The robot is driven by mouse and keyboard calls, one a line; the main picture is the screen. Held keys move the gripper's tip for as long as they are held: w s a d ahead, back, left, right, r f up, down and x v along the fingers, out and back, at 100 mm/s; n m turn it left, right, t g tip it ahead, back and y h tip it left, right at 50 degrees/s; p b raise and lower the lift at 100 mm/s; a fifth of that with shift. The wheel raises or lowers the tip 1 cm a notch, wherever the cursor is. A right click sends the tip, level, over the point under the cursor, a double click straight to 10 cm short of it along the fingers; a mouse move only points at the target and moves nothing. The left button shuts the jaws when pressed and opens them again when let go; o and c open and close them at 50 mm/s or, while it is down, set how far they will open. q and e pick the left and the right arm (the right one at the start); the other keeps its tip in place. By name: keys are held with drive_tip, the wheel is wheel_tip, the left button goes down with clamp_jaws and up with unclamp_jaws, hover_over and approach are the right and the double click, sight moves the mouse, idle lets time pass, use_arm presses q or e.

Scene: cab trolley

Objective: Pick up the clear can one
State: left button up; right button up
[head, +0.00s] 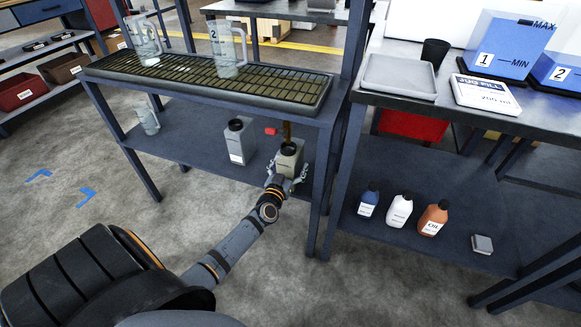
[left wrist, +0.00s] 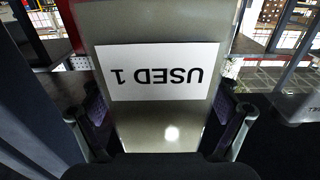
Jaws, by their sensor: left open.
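An olive-grey can (head: 289,160) with a dark round cap stands on the lower shelf of the left bench. My left gripper (head: 285,181) is at its near side. In the left wrist view the can (left wrist: 160,128) fills the middle, and its white label reads "USED 1", upside down. My left gripper (left wrist: 162,112) is open, one finger on each side of the can; I cannot tell whether they touch it. A second, grey can (head: 238,142) with a white label stands to the left on the same shelf. My right gripper is out of view.
Two clear jugs stand on the grated tray (head: 180,80) above, and another clear jug (head: 147,119) on the lower shelf. A bench leg (head: 318,190) is close right of the gripper. Several bottles, including an orange one (head: 433,219), stand on the right bench's lower shelf.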

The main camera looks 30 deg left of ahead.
use_arm(q)
drive_tip(key=c, duration=1.6)
drive_tip(key=shift+r, duration=0.15)
drive_tip(key=shift+c, duration=0.9)
drive_tip(key=shift+w+r, duration=0.1)
